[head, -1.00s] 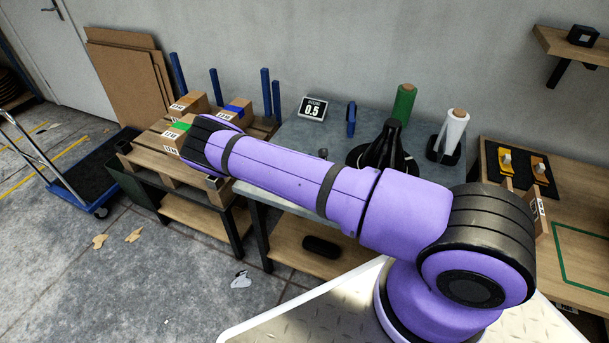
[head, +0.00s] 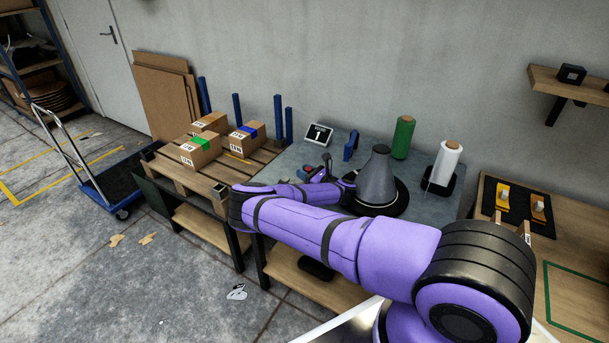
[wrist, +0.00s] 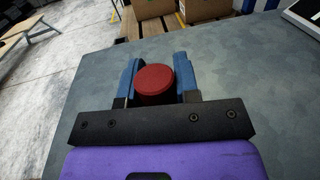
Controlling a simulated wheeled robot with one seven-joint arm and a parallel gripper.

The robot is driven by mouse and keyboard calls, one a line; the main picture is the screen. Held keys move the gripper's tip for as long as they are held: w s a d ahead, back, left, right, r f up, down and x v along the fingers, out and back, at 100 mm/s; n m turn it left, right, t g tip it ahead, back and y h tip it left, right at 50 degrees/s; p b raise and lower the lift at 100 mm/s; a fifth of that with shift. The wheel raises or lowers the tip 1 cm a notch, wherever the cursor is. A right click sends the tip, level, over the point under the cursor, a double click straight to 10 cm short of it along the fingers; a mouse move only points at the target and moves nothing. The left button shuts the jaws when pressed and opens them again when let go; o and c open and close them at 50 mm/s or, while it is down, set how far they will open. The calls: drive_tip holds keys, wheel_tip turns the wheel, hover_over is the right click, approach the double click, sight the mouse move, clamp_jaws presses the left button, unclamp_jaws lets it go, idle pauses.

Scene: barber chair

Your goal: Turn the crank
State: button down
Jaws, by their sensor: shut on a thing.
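A red round knob (wrist: 154,82), which looks like the crank's grip, sits between the two blue fingers of my gripper (wrist: 158,80) in the wrist view. The fingers are shut on its sides. In the head view my gripper (head: 314,172) is over the grey worktable, and a bit of red (head: 307,169) shows by it. The rest of the crank is hidden below the knob and behind my gripper. A grey cone on a black round base (head: 378,180) stands to the right of my gripper.
A small display (head: 319,134), a blue upright piece (head: 351,145), a green roll (head: 403,137) and a white roll (head: 447,164) stand on the grey worktable (head: 290,160). Boxes lie on a pallet (head: 240,168) to the left. A shelf (head: 570,84) is on the right wall.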

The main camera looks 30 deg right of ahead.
idle(0.4)
drive_tip(key=c, duration=0.8)
unclamp_jaws()
drive_tip(key=shift+c, duration=0.2)
drive_tip(key=shift+r, duration=0.3)
drive_tip(key=r, duration=0.3)
drive_tip(key=shift+s, duration=0.4)
drive_tip(key=s+a+r, duration=0.1)
drive_tip(key=s+a, duration=0.2)
drive_tip(key=s, duration=1.1)
drive_tip(key=shift+s+r, duration=0.2)
drive_tip(key=shift+s, duration=0.2)
